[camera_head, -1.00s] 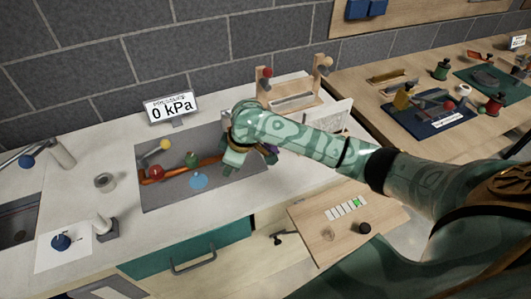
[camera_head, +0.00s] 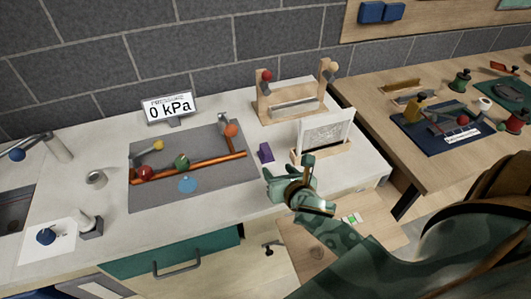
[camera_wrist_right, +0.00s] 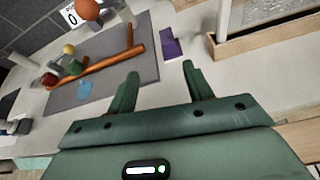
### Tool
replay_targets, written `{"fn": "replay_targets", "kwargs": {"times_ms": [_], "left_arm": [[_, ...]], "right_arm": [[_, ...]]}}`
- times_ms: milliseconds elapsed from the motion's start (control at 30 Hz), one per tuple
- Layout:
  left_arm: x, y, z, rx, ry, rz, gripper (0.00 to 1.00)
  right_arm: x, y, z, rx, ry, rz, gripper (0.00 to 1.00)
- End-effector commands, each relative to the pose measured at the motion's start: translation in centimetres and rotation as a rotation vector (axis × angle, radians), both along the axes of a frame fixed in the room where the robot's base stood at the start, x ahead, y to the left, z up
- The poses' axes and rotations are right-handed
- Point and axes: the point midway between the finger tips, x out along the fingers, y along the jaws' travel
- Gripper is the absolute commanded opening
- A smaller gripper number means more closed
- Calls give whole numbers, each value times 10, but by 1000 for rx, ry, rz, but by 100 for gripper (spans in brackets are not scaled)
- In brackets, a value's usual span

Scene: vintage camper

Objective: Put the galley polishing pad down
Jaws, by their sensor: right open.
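The polishing pad appears to be the small purple block (camera_head: 265,153) lying on the white counter (camera_head: 232,222), just right of the grey mat. It also shows in the right wrist view (camera_wrist_right: 170,43), beyond the fingertips. My right gripper (camera_head: 287,170) is open and empty above the counter, nearer the front edge than the purple block and apart from it. Its two spread fingers (camera_wrist_right: 160,70) show in the wrist view with nothing between them. My left gripper is not in view.
The grey mat (camera_head: 220,190) carries a copper pipe (camera_head: 205,168) with coloured knobs and a blue disc (camera_head: 187,185). A framed panel (camera_head: 325,135) stands close to the right of the gripper, a wooden rack (camera_head: 292,104) behind. A gauge sign (camera_head: 169,107) reads 0 kPa.

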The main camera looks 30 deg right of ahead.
Motion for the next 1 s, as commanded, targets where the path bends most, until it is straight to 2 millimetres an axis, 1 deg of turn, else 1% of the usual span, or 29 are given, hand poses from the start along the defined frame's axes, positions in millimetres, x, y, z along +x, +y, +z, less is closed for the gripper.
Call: {"fn": "replay_targets", "kwargs": {"times_ms": [33,67,167,267,400,500,600,767,1000], "left_arm": [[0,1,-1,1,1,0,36],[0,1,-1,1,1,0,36],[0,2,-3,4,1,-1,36],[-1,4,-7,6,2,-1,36],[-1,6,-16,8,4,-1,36],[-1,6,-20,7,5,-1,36],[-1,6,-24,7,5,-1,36],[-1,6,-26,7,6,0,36],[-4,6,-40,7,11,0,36]], "right_arm": [[-6,-5,0,-63,3,10,51],[-7,-8,1,-95,2,16,51],[-2,-14,-2,-142,2,25,51],[17,-18,-10,-145,2,26,51],[50,-25,-25,-141,2,25,51],[69,-30,-34,-141,3,25,51],[82,-33,-39,-141,4,27,51],[93,-35,-43,-140,5,26,51],[126,-43,-61,-139,4,27,51]]}}
